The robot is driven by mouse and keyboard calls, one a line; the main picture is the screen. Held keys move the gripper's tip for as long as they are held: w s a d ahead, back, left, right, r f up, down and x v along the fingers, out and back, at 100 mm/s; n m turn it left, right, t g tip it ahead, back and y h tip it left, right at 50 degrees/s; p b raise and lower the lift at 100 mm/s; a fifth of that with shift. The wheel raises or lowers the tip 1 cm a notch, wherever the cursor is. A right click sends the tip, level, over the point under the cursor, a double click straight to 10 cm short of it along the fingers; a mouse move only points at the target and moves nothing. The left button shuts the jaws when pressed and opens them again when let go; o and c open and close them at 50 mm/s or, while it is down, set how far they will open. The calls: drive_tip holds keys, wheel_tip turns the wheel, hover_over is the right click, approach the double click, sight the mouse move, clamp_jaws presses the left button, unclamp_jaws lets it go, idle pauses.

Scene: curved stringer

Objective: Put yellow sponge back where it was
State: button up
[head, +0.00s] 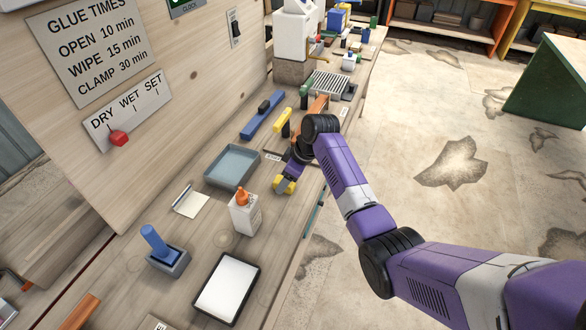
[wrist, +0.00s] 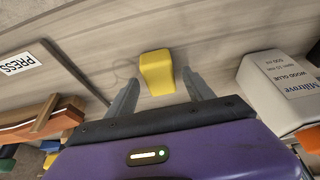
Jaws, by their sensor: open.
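The yellow sponge (wrist: 157,72) lies on the wooden bench top in the wrist view, between the two fingers of my gripper (wrist: 160,80). The fingers are spread, with a gap visible on each side of the sponge. In the head view my gripper (head: 287,180) is low over the bench near its right edge. Yellow parts of the sponge (head: 278,187) show there around the fingers, and the rest is hidden.
A blue-grey tray (head: 211,180) lies left of my gripper. A white glue bottle (head: 244,217) with an orange cap stands nearer the camera. A PRESS label (wrist: 18,64) is on the bench.

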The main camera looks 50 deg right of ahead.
drive_tip(key=v, duration=1.1)
drive_tip(key=shift+b, duration=0.45)
drive_tip(key=shift+w+f, duration=0.1)
drive_tip(key=w+d+r+m+t+h, duration=0.4)
drive_tip(key=w+d+r+t, duration=0.1)
drive_tip(key=w, duration=0.1)
drive_tip(key=s+a+f+m+t+h+b, duration=0.1)
drive_tip(key=s+a+m+t+h, duration=0.45)
drive_tip(key=s+a, duration=1.05)
drive_tip(key=s+a+n+y, duration=0.1)
drive_tip(key=s+a+y, duration=0.1)
drive_tip(key=s+a, duration=0.3)
drive_tip(key=s+a+n+y+b, duration=0.1)
drive_tip(key=s+a, duration=0.4)
drive_tip(key=s, duration=0.7)
drive_tip(key=s+a+n+y, duration=0.3)
drive_tip(key=s+a+y, duration=0.2)
drive_tip(key=s, duration=0.4)
drive_tip(key=shift+a+f+b, duration=0.35)
drive_tip(key=shift+f+b, duration=0.05)
drive_tip(key=shift+f, duration=0.05)
drive_tip(key=shift+w+n, duration=0.1)
drive_tip(key=shift+n, duration=0.15)
